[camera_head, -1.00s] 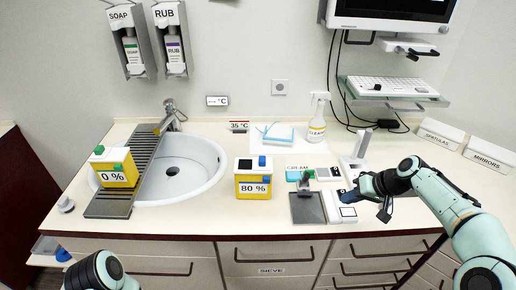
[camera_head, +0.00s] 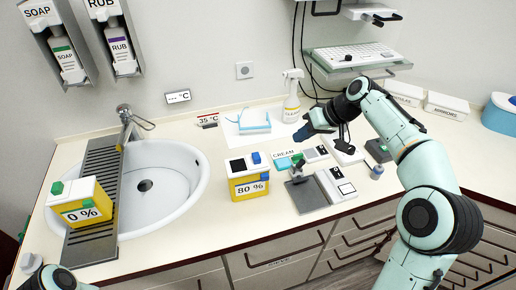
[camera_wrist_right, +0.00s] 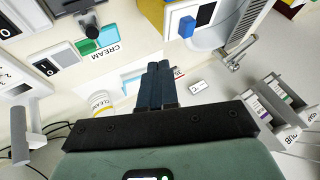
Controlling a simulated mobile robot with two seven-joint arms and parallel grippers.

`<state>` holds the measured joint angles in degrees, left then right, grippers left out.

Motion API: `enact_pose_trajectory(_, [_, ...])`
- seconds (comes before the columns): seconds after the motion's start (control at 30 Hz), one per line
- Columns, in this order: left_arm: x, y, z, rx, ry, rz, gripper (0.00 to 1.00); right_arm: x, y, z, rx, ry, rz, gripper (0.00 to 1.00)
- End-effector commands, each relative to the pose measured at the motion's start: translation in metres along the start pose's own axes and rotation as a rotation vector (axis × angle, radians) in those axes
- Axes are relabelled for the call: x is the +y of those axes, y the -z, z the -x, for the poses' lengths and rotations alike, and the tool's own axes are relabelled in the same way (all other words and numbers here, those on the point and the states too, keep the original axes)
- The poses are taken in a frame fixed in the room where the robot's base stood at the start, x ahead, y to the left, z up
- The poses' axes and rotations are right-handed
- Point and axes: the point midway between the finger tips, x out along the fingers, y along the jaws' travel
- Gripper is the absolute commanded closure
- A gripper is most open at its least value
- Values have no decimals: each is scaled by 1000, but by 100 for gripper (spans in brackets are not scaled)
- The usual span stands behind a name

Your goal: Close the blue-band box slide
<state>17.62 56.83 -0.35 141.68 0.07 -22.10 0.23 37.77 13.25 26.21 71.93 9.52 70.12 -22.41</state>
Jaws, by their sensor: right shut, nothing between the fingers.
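The yellow box marked 80 % (camera_head: 249,187) stands upright on the counter right of the sink. Its white top has a dark opening (camera_head: 237,165) at the left and a blue slide knob (camera_head: 256,158) at the right. In the right wrist view the knob (camera_wrist_right: 186,27) and dark opening (camera_wrist_right: 206,14) show at the top edge. My right gripper (camera_head: 301,135) is shut and empty, raised above the counter, right of and behind the box, apart from it. Its dark blue fingers (camera_wrist_right: 158,66) lie together in the wrist view. My left gripper is out of view; only part of that arm shows at lower left.
A green and teal CREAM item (camera_head: 284,163), a grey plate stand (camera_head: 308,196) and a spray bottle (camera_head: 291,98) are near my right gripper.

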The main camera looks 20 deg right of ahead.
Motion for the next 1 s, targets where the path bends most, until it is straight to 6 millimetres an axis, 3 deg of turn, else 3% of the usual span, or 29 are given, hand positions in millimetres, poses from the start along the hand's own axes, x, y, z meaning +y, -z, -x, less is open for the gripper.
enact_pose_trajectory(0.17, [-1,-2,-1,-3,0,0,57,0,-2,-20,-6,3,-1,100])
enact_pose_trajectory(0.57, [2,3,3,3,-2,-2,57,-1,0,-102,-4,3,0,100])
enact_pose_trajectory(0.8, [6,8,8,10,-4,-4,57,-30,0,-115,-2,1,3,100])
enact_pose_trajectory(1.0, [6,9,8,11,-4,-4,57,-35,0,-118,0,0,0,100])
